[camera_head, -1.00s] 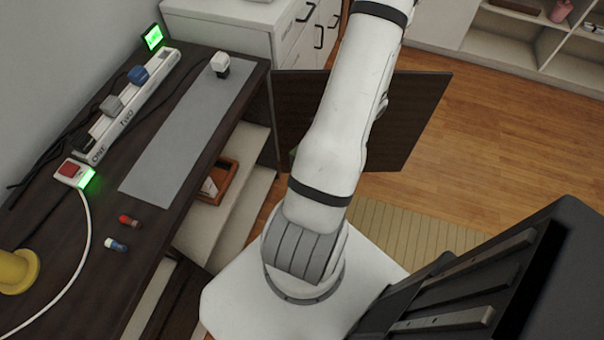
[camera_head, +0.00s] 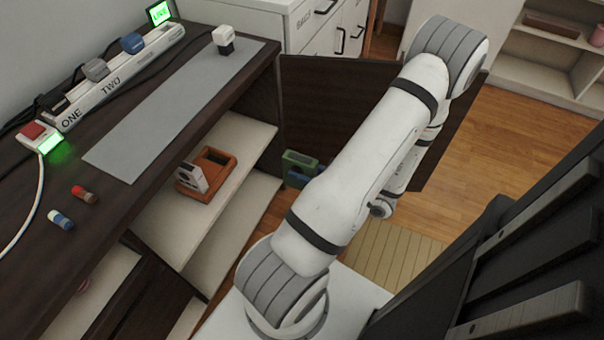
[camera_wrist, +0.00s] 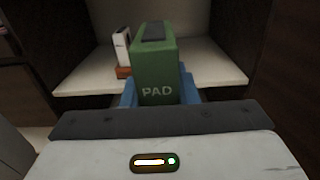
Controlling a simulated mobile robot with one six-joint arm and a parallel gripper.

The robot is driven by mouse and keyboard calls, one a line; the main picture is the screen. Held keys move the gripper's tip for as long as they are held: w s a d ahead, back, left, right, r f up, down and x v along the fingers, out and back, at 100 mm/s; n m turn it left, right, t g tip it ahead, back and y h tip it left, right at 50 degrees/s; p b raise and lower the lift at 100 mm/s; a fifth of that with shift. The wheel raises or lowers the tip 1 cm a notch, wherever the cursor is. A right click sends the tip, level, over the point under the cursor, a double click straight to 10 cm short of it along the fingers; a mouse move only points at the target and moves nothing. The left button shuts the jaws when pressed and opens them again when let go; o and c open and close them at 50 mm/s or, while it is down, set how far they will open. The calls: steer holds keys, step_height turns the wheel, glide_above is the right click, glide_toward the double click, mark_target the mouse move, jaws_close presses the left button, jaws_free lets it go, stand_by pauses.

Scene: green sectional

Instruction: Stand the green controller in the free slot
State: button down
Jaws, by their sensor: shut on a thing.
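The green controller (camera_wrist: 156,75), marked PAD, is upright between the blue fingers of my gripper (camera_wrist: 160,95), which is shut on it. In the head view the green controller (camera_head: 299,161) shows left of my arm, in front of the cabinet opening and apart from the shelf. An orange-brown holder (camera_head: 222,158) sits on the upper shelf, with a white controller (camera_head: 191,178) standing in its near-left part. The part beside the white controller looks empty. In the wrist view, the white controller (camera_wrist: 122,45) and the holder (camera_wrist: 124,72) are beyond the green controller, partly hidden by it.
The upper shelf (camera_head: 240,140) is bare around the holder. The dark desktop (camera_head: 130,200) overhangs it. An open dark door (camera_head: 315,90) stands behind my arm. The desk carries a power strip (camera_head: 120,75), a grey mat (camera_head: 170,115) and small red and blue pieces.

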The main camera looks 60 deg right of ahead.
steer(key=shift+w+a+f+b, duration=0.75)
steer(key=shift+w+f, duration=0.2)
steer(key=shift+w, duration=3.85)
steer(key=shift+w+a+f+b, duration=0.8)
steer(key=shift+w+f, duration=0.2)
steer(key=shift+w, duration=3.75)
steer(key=shift+w+a+f+b, duration=0.75)
steer(key=shift+w+f, duration=0.2)
steer(key=shift+w, duration=3.85)
steer(key=c, duration=1.6)
jaws_free()
steer(key=shift+o, duration=0.7)
steer(key=shift+w+f, duration=0.1)
steer(key=shift+w, duration=0.05)
steer(key=o, duration=0.4)
steer(key=shift+d, duration=0.1)
steer(key=shift+r, duration=0.2)
